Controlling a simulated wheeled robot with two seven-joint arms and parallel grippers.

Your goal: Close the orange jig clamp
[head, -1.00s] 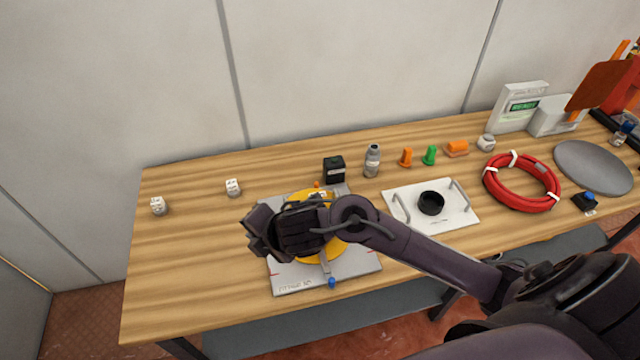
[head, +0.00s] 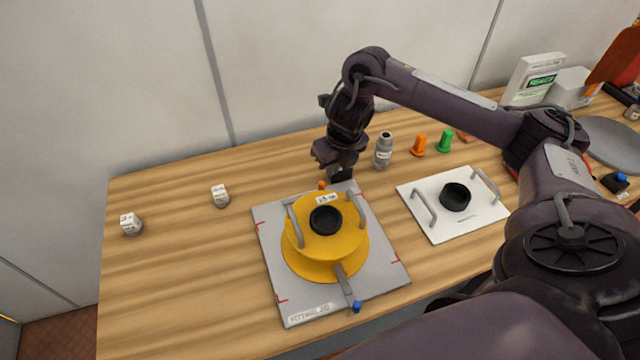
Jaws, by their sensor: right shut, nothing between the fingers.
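The grey fitting jig plate (head: 385,270) lies on the table with a yellow flanged part (head: 310,255) on it. The small orange clamp knob (head: 322,185) shows at the jig's back edge, behind the yellow part; its arm is mostly hidden, so I cannot tell its position. At the front edge, a clamp with a blue knob (head: 356,307) has its grey lever reaching to the yellow part's rim. My right gripper (head: 338,168) is shut and empty, pointing down just behind and right of the orange knob. My left gripper is not in view.
A grey bottle (head: 383,150), an orange piece (head: 418,145) and a green piece (head: 444,141) stand right of my gripper. A white handled plate (head: 425,205) lies right of the jig. Two white blocks stand left. The front left table is clear.

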